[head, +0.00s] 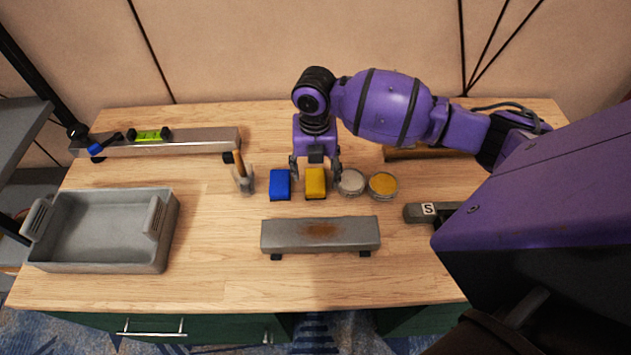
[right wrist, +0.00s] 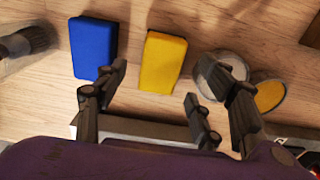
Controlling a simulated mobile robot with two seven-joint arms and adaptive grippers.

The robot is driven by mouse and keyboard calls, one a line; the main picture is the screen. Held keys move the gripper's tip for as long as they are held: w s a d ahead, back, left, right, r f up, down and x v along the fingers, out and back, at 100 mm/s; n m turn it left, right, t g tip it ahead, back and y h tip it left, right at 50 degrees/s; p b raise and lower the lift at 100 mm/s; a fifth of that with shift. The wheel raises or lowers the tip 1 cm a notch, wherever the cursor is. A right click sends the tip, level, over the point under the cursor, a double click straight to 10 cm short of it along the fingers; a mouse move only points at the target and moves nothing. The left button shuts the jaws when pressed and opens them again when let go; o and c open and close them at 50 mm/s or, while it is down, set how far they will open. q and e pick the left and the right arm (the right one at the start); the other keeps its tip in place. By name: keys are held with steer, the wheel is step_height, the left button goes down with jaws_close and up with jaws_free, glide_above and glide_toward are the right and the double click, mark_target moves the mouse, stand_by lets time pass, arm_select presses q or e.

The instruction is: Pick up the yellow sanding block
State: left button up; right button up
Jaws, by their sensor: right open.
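The yellow sanding block (head: 315,182) lies flat on the wooden workbench, between a blue block and a round tin in the head view. It also shows in the right wrist view (right wrist: 163,62), with nothing hiding its top face there. My right gripper (head: 315,168) is open and reaches down just behind and above the yellow block. In the right wrist view its fingers (right wrist: 165,100) are spread to either side of the yellow block's near end, with nothing held between them. I cannot tell whether they touch the block. My left gripper is not in view.
The blue block (head: 280,185) lies close on the left. A pale tin (head: 351,182) and a yellow-filled tin (head: 383,186) stand close on the right. A rusty metal bar (head: 320,234) lies in front. A grey tray (head: 100,225) stands at left.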

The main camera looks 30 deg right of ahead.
mark_target(315, 179)
step_height(315, 179, down, 4)
steer(key=shift+r, duration=0.1)
steer(key=shift+d, duration=0.1)
steer(key=c, duration=1.2)
steer(key=shift+r, duration=0.55)
step_height(315, 179, up, 2)
steer(key=shift+r, duration=0.2)
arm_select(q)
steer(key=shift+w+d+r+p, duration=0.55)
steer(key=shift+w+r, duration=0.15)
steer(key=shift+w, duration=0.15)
arm_select(e)
steer(key=s+a+r, duration=0.2)
steer(key=s+r, duration=0.1)
steer(key=s, duration=0.1)
steer(key=s+a+r, duration=0.2)
steer(key=s+r, duration=0.1)
steer(key=s, duration=0.1)
steer(key=s+a+r, duration=0.2)
steer(key=s+r, duration=0.1)
steer(key=s, duration=0.1)
steer(key=shift+s+a+r, duration=0.2)
steer(key=shift+s+r, duration=0.05)
